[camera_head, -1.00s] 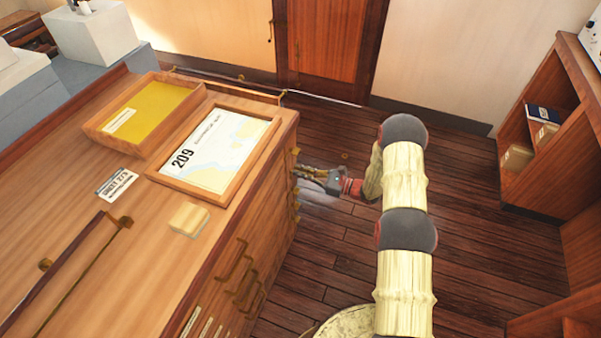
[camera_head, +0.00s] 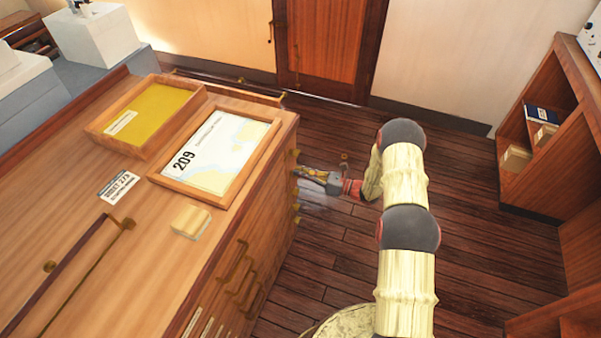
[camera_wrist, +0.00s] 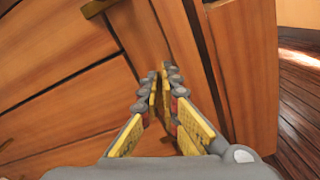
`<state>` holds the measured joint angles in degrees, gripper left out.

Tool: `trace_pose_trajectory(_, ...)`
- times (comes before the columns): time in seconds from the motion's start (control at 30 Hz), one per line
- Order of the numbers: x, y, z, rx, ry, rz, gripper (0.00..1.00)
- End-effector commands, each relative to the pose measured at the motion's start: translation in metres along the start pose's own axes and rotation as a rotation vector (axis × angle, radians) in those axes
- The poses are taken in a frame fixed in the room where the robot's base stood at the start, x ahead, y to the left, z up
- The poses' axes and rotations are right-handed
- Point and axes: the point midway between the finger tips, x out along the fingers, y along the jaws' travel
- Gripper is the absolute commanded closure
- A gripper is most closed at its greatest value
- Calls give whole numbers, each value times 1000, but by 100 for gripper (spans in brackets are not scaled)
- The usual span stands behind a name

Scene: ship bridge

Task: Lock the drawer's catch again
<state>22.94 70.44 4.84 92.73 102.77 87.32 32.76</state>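The wooden chest (camera_head: 255,195) has drawer fronts with brass handles (camera_head: 236,262) on the side facing the viewer. Small brass fittings (camera_head: 296,154) sit along its right edge; I cannot tell which is the catch. My gripper (camera_head: 300,170) is beside that right edge, pointing left at the chest. In the wrist view, my gripper's fingertips (camera_wrist: 161,74) are close together in front of the wooden panels (camera_wrist: 70,95), and no object shows between them. A brass piece (camera_wrist: 97,7) is at the top of that view. Contact with the chest cannot be made out.
On the chest top are a framed chart (camera_head: 215,155), a yellow-lined tray (camera_head: 150,112), a label card (camera_head: 118,187) and a small wooden block (camera_head: 191,222). A shelf unit (camera_head: 560,120) stands at the right. The floor (camera_head: 340,240) between is clear.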

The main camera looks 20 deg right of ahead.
Motion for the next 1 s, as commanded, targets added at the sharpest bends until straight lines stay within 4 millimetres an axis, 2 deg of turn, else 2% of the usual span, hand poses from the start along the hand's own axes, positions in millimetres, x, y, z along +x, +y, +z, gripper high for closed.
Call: trace_pose_trajectory(1.0, 0, -10, -4, 945, -1, -2, 100)
